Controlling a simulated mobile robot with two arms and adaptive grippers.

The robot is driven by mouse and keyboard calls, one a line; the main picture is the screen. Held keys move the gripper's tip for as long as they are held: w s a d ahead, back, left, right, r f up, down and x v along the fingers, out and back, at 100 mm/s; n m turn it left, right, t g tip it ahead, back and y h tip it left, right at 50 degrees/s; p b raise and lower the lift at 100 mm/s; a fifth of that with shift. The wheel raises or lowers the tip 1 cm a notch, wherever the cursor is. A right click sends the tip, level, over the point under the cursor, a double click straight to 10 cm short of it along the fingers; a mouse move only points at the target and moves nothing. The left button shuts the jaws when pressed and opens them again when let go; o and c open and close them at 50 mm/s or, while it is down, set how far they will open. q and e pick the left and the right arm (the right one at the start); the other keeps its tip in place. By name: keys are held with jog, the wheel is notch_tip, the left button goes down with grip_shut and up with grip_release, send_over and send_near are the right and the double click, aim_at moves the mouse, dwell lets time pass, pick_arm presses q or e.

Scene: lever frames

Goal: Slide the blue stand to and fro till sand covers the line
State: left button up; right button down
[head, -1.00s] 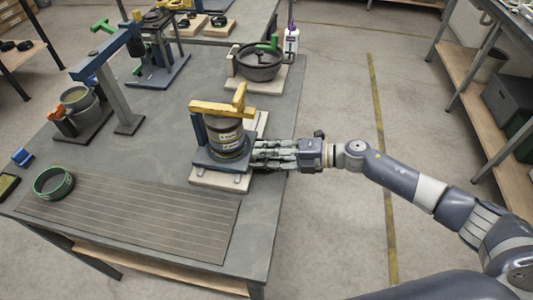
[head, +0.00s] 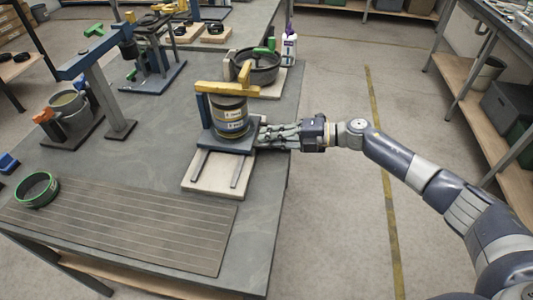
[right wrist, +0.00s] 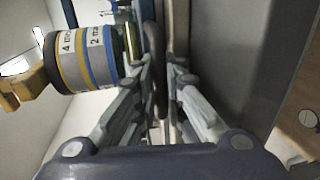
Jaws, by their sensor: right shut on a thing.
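The blue stand (head: 238,146) sits on two rails over a pale base (head: 215,185). It carries a stack of sieves (head: 230,120) with paper labels, under a yellow clamp bar (head: 225,88). The labelled stack also shows in the right wrist view (right wrist: 88,55), reading 4 and 2 on its bands. My right gripper (head: 262,136) is shut on the stand's right side. Its fingers also show close together in the right wrist view (right wrist: 160,85). I see no sand or line on the stack; its inside is hidden. My left gripper is not in view.
A ridged mat (head: 120,222) and a green-rimmed sieve (head: 37,188) lie at the front left. A bucket (head: 70,105) and a blue-armed post (head: 105,95) stand farther left. A dark bowl (head: 257,67) and a white bottle (head: 289,45) are behind the stand.

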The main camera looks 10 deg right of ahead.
jog(key=shift+w+d+r, duration=0.1)
jog(key=shift+w+d, duration=0.1)
jog(key=c, duration=1.7)
grip_release()
jog(key=shift+d, duration=0.15)
jog(key=v, duration=1.2)
